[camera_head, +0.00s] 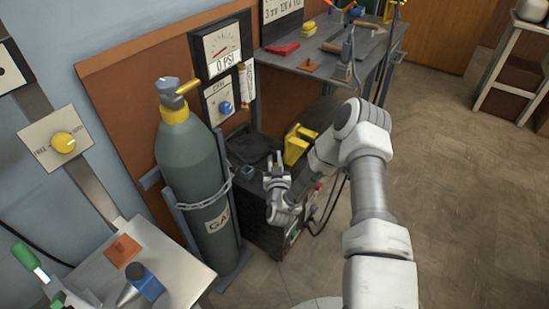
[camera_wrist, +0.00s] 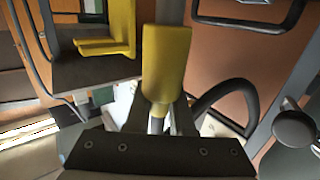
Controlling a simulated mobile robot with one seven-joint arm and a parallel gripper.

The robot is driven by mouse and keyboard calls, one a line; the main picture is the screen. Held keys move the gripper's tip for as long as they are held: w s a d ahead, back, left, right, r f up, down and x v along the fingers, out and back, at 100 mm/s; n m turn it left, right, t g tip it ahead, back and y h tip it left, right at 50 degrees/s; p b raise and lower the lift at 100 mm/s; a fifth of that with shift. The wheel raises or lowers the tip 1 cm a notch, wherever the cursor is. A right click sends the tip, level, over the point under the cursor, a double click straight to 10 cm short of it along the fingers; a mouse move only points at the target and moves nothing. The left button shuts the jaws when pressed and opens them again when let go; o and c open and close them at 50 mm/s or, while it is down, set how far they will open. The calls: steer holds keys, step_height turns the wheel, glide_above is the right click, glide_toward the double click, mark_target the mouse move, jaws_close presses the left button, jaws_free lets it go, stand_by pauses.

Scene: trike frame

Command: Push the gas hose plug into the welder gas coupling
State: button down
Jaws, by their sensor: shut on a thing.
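My gripper (camera_head: 276,170) is beside the dark welder box (camera_head: 268,232), near its top edge. In the wrist view my gripper (camera_wrist: 155,125) is shut on a yellow cylindrical piece, which I take to be the gas hose plug (camera_wrist: 166,62). The plug points away from the palm, and a grey rod-like part is in line beyond it. I cannot tell whether the two touch. The plug is too small to make out in the head view. I cannot pick out the welder gas coupling for certain in either view.
A green gas cylinder (camera_head: 196,165) with a chain stands left of the welder. A yellow bracket-like part (camera_head: 297,144) is on the welder. A dark hose (camera_wrist: 232,88) loops right of the plug.

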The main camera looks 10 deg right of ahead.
steer(key=shift+f+b, duration=1.35)
steer(key=shift+f, duration=0.3)
steer(key=c, duration=0.7)
jaws_free()
steer(key=shift+s, duration=0.1)
steer(key=s+a+p, duration=0.2)
steer(key=s, duration=1.5)
steer(key=shift+r+p, duration=0.35)
steer(key=shift+r, duration=0.05)
steer(key=shift+a, duration=0.15)
